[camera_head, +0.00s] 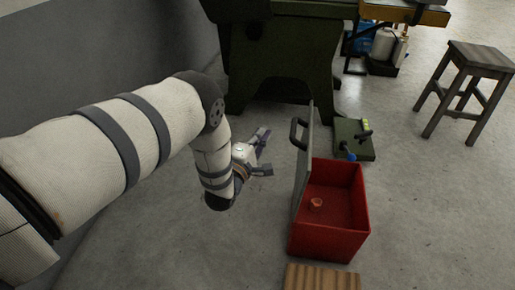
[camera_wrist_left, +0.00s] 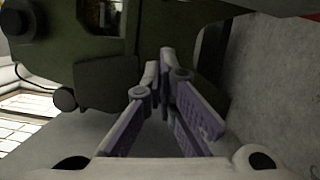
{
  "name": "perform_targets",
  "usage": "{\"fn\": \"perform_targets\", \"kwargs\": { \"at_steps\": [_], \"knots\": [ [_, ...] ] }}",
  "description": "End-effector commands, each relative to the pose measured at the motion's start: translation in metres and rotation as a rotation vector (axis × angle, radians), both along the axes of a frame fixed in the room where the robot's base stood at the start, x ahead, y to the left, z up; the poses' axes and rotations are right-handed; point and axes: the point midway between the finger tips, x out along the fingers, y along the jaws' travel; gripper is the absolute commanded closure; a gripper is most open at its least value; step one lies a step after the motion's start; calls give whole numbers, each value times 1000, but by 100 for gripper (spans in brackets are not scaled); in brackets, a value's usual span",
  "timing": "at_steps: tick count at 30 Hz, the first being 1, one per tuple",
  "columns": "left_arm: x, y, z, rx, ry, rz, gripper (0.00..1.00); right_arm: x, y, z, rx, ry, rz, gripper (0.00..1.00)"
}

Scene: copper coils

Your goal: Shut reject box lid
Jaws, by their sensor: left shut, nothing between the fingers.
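The reject box (camera_head: 345,240) is red and stands on the floor right of centre in the head view. Its grey lid (camera_head: 304,165) is open and stands nearly upright along the box's left edge, with a dark handle (camera_head: 295,133) near its top. A small copper-coloured piece (camera_head: 316,203) lies inside the box. My left gripper (camera_head: 263,153) is to the left of the lid, apart from it. In the left wrist view its fingers (camera_wrist_left: 161,62) meet at the tips with nothing between them. My right gripper is not in view.
A dark green machine (camera_head: 285,60) stands behind the box. A green plate with small fittings (camera_head: 353,140) lies on the floor behind the box's right side. A slatted wooden piece (camera_head: 320,278) is in front. A wooden stool (camera_head: 480,60) stands at the right. The floor right of the box is clear.

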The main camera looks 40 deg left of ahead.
Motion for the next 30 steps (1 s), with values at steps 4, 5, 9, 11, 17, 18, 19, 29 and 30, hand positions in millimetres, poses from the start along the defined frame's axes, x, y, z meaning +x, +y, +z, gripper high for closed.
{"fn": "perform_targets", "kwargs": {
  "at_steps": [4, 5, 9, 11, 17, 18, 19, 29, 30],
  "knots": [
    [23, -9, 0, -1, 2, -4, 100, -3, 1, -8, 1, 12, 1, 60],
    [24, -14, 1, -1, 1, -4, 100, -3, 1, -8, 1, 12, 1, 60],
    [31, -28, 4, -1, 1, -2, 100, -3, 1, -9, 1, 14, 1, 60],
    [32, -31, 5, 0, 2, -1, 100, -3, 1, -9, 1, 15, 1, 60],
    [33, -33, 6, 0, 3, 0, 100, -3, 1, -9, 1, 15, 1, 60],
    [33, -33, 6, 0, 3, 0, 100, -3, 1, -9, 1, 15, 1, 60],
    [33, -33, 6, 0, 3, 0, 100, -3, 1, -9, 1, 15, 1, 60],
    [37, -42, 9, 34, 18, -1, 100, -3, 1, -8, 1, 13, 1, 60],
    [39, -46, 11, 48, 24, -2, 100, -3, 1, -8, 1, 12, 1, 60]
  ]
}}
